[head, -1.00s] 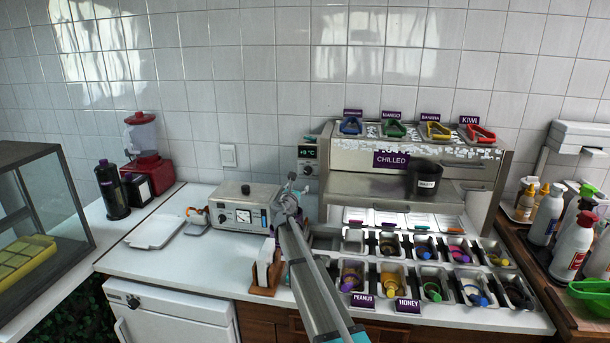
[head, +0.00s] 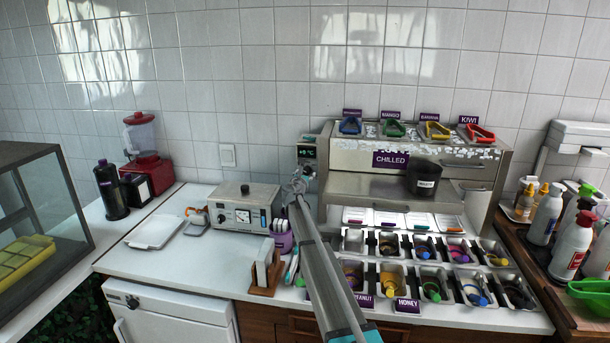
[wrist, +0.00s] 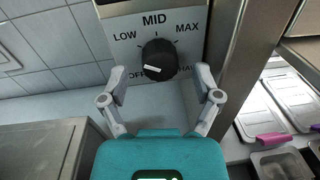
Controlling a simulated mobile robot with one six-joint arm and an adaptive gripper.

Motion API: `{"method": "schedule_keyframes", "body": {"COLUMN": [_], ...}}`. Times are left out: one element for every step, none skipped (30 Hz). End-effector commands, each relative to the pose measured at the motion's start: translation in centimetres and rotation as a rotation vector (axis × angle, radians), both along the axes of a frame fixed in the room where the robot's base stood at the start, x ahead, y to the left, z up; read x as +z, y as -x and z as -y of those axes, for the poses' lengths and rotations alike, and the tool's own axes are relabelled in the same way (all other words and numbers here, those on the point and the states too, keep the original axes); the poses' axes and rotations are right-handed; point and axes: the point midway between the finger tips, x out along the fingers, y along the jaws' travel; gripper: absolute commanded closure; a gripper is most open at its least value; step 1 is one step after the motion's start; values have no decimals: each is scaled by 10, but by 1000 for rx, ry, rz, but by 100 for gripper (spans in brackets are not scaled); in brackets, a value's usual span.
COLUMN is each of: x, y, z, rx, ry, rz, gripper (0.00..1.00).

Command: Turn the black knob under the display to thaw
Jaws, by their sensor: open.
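The black knob (wrist: 158,58) sits on a metal panel marked LOW, MID, MAX and OFF. A further label at its lower right is partly hidden, with only "HA" readable.
The chilled unit (head: 350,158) stands directly right of the panel. A grey box appliance (head: 243,212) is to the left, with a wooden holder (head: 265,270) in front of it. Topping pans (head: 390,270) fill the counter at the right.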

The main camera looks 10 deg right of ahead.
Motion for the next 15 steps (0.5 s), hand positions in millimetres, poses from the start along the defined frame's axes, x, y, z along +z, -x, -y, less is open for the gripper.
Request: {"method": "schedule_keyframes", "body": {"x": [0, 0, 0, 0, 0, 0, 0, 0, 0, 0, 0, 0, 0, 0, 0], "y": [-4, -5, -6, -6, -6, -6, -6, -6, -6, -6, -6, -6, -6, -6, -6], "z": [1, 1, 2, 2, 2, 2, 2, 2, 2, 2, 2, 2, 2, 2, 1], "rx": [0, 0, 0, 1, 1, 1, 1, 1, 1, 1, 1, 1, 1, 1, 1], "ry": [0, 0, 0, 0, 0, 0, 0, 0, 0, 0, 0, 0, 0, 0, 0], "rz": [0, 0, 0, 0, 0, 0, 0, 0, 0, 0, 0, 0, 0, 0, 0], "gripper": [19, 19, 19, 19, 19, 19, 19, 19, 19, 19, 19, 19, 19, 22, 30]}}
